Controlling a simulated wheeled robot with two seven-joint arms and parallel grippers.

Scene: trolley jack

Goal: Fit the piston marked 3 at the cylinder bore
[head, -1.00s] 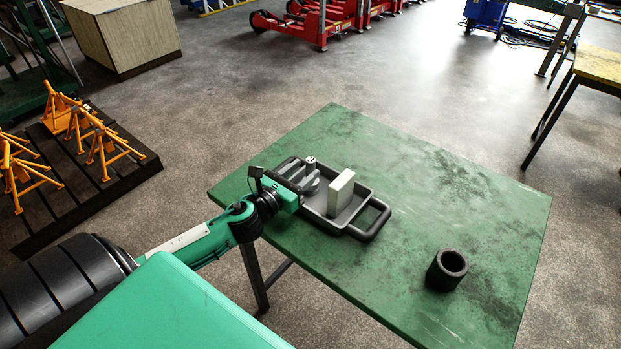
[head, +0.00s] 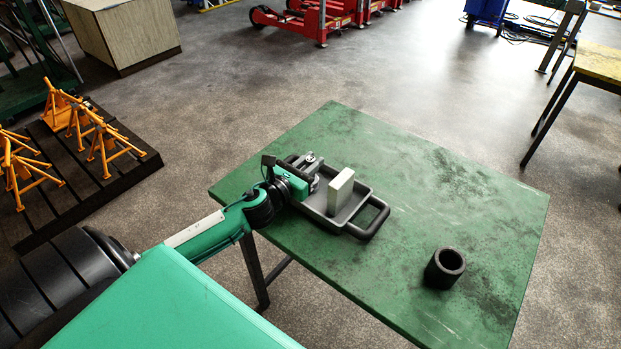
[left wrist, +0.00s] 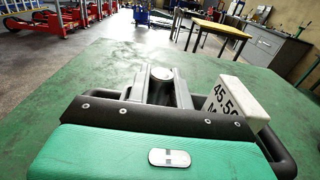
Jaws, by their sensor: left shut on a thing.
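My left gripper (head: 309,166) reaches over the left end of a grey tray on the green table. It is shut on a small grey metal piston (head: 311,157), whose round top shows between the fingers. The piston also shows in the left wrist view (left wrist: 162,73), upright between the two fingers; its lower part is hidden and I can read no number on it. The cylinder (head: 445,268), a black, thick-walled ring with its bore facing up, stands apart at the table's front right. My right gripper is not in view.
The grey tray (head: 362,229) has a black handle on its right. A pale block (head: 340,192) stands in it beside my gripper, with "45.50" on it in the left wrist view. The green table (head: 420,185) is clear between tray and cylinder.

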